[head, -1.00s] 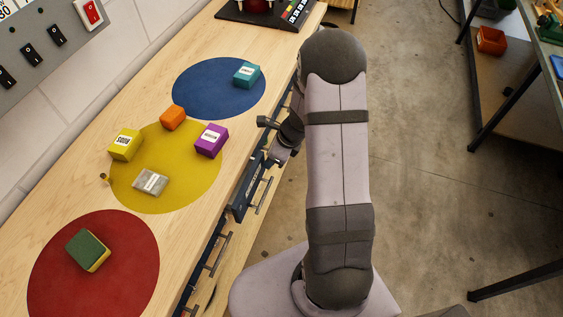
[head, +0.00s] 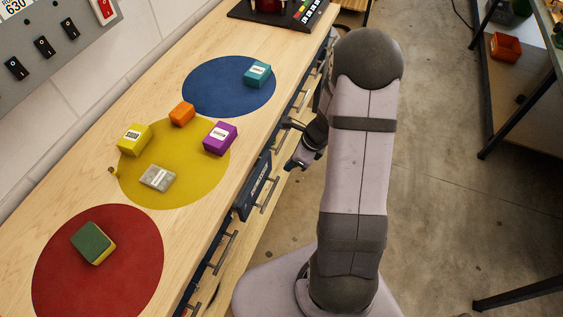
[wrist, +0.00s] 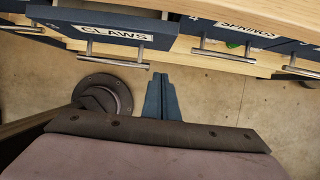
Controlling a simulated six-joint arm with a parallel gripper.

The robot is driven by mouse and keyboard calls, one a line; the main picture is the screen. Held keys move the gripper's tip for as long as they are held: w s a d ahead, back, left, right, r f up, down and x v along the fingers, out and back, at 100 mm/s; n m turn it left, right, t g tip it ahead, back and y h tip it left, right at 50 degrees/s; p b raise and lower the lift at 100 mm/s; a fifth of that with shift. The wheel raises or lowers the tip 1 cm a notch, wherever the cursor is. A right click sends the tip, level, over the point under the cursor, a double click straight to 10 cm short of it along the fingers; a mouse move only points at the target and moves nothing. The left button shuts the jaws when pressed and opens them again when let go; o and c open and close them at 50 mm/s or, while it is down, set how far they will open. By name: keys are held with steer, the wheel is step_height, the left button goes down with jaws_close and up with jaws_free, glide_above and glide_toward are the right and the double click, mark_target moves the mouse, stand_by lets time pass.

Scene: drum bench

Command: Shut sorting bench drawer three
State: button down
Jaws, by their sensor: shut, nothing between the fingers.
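Sorting bench drawers run along the front of the wooden bench. One dark blue drawer (head: 255,186) stands out from the bench front in the head view. In the wrist view a blue drawer labelled CLAWS (wrist: 165,38), with a bar handle, stands out at the upper left. I cannot clearly read a number on it. My gripper (head: 292,164) is beside the bench front, in free air. In the wrist view my gripper (wrist: 160,84) is shut and empty, with its fingers below and right of the CLAWS handle and apart from it.
A drawer labelled SPRINGS (wrist: 232,28) sits right of CLAWS, with something green showing near its handle. Small blocks lie on the yellow circle (head: 200,185) on the bench top. Open concrete floor (head: 440,190) lies to the right.

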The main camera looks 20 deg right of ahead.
mark_target(265, 174)
steer(key=v, duration=0.8)
steer(key=shift+r+p, duration=0.35)
steer(key=shift+r, duration=0.05)
steer(key=s+d+f+m+t+y+b, duration=0.1)
steer(key=s+d+f+m+b, duration=0.3)
steer(key=f+b, duration=0.5)
steer(key=s+d+f+m+b, duration=0.2)
steer(key=s+f+b, duration=0.4)
steer(key=f, duration=0.5)
steer(key=s+d+f+m+t+y+b, duration=0.1)
steer(key=s+d+f+m+b, duration=0.3)
steer(key=f+b, duration=0.55)
steer(key=w+a+r+n+t+y, duration=0.2)
steer(key=r+n, duration=0.1)
steer(key=r, duration=0.3)
steer(key=w+a+r+n+t+y+p, duration=0.1)
steer(key=a+r+n+t+y, duration=0.2)
steer(key=r, duration=0.2)
steer(key=w+a+r+n+t+y+p, duration=0.1)
steer(key=w+a+r+n+t+y, duration=0.1)
steer(key=r+n, duration=0.2)
step_height(265, 174, up, 3)
steer(key=shift+w+a+f+t+y, duration=0.2)
steer(key=shift+w+a+t+y, duration=0.1)
steer(key=shift+t, duration=0.1)
steer(key=shift+w, duration=0.1)
steer(key=x, duration=1.4)
steer(key=shift+f, duration=0.1)
